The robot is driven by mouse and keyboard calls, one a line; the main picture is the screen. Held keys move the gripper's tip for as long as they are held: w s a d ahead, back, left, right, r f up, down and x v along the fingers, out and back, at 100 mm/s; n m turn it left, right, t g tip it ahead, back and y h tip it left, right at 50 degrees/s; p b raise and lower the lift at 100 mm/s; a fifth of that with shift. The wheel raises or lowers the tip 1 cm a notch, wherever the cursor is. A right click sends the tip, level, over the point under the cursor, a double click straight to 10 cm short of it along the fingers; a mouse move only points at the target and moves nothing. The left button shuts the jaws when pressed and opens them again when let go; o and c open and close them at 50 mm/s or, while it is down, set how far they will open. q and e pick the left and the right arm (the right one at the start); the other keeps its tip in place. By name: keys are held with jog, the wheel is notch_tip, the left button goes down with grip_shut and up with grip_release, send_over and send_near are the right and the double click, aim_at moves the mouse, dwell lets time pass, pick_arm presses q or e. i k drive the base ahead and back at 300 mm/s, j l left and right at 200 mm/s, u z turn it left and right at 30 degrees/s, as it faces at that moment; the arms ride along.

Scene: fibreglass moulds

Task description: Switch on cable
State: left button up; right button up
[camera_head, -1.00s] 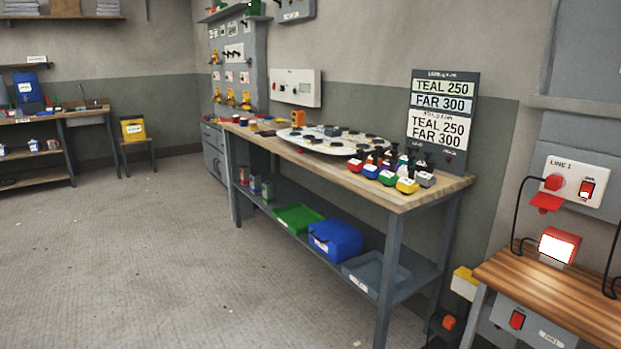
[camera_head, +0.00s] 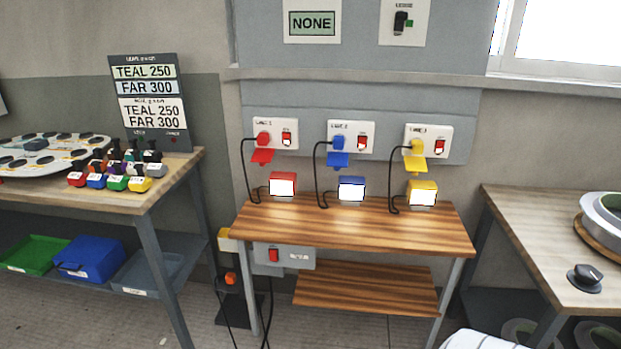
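Three white socket panels hang on the wall above a striped wooden table (camera_head: 350,228). The left panel (camera_head: 275,125) has a red plug (camera_head: 263,139) and a red rocker switch (camera_head: 287,139). The middle panel (camera_head: 351,128) has a blue plug (camera_head: 338,142) and a red switch (camera_head: 362,143). The right panel (camera_head: 428,131) has a yellow plug (camera_head: 416,147) and a red switch (camera_head: 440,147). Black cables run down towards a red lamp (camera_head: 283,185), a blue lamp (camera_head: 351,189) and a yellow lamp (camera_head: 423,194), all with bright white faces. Switch positions are too small to tell. Neither gripper is in view.
Under the table are a grey box with a red switch (camera_head: 273,255) and an orange plug-like part (camera_head: 231,279) with black cables. A workbench (camera_head: 160,195) with coloured bottles stands left, another table (camera_head: 530,240) right. A display (camera_head: 312,24) reads NONE.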

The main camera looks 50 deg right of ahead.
aim_at(274, 257)
jog(key=z, duration=1.7)
